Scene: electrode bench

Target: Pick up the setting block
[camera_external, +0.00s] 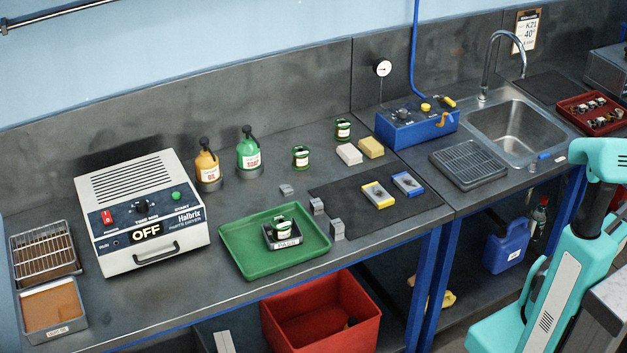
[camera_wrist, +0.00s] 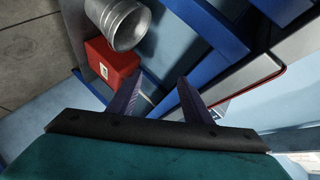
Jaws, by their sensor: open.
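Three small grey blocks stand on the dark bench in the external view: one at the back (camera_external: 287,190), one in the middle (camera_external: 317,206) at the mat's left edge, and one in front (camera_external: 337,230) near the mat's front left corner. They look alike in colour, and I cannot tell which is the setting block. In the wrist view my gripper (camera_wrist: 161,76) is open, with nothing between its two dark fingers. It is away from the bench top, and no grey block shows in that view. The external view shows my teal arm at the right, but not my fingers.
A green tray (camera_external: 236,262) holds a jar on a small device (camera_external: 282,236). A dark mat (camera_external: 362,218) carries yellow (camera_external: 378,195) and blue (camera_external: 408,184) framed pieces. The wrist view shows a metal can (camera_wrist: 122,25), a red box (camera_wrist: 110,62) and blue bars (camera_wrist: 205,35).

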